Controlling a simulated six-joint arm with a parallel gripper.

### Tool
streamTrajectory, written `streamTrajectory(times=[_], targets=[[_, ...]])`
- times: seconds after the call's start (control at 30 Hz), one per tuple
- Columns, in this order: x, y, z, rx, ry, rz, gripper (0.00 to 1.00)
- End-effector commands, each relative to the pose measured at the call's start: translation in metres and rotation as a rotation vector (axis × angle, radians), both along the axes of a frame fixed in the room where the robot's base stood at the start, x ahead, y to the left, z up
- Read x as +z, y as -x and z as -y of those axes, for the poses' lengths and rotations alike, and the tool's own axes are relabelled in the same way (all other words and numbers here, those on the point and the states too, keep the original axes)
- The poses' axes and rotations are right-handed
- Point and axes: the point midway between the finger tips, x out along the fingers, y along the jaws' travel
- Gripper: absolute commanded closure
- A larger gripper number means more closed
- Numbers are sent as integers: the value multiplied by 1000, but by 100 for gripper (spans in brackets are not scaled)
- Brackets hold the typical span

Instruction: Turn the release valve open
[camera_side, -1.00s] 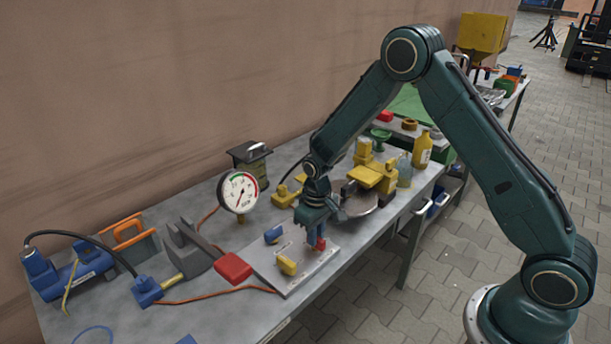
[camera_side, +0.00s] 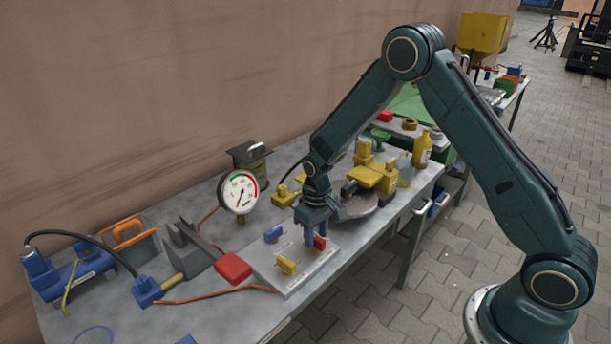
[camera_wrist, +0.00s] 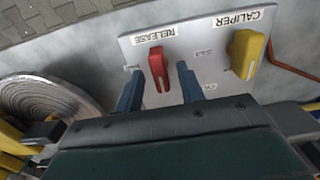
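The release valve has a red handle (camera_wrist: 158,68) on a pale plate (camera_wrist: 207,55), by the label RELEASE in the wrist view. Its narrow, forked end points toward my gripper. In the side view the red handle (camera_side: 319,243) stands near the plate's right corner, partly hidden by my fingers. My gripper (camera_wrist: 158,72) is open, with one blue finger on each side of the handle and a visible gap to each. In the side view my gripper (camera_side: 315,238) is low over the plate (camera_side: 304,270).
A yellow handle labelled CALIPER (camera_wrist: 245,52) and a blue handle (camera_side: 273,234) share the plate. A dial gauge (camera_side: 239,192) stands behind it. A red-ended tool (camera_side: 233,268) lies at its left. A grey disc (camera_side: 355,205) and yellow clamp parts (camera_side: 375,176) lie to the right.

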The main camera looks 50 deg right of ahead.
Motion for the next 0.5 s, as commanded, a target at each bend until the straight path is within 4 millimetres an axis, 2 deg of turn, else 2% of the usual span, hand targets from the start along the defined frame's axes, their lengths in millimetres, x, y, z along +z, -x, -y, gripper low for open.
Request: streamTrajectory(times=[0.27,0.5], targets=[[22,0,0,0,0,3,62],[58,-1,0,0,0,5,62]])
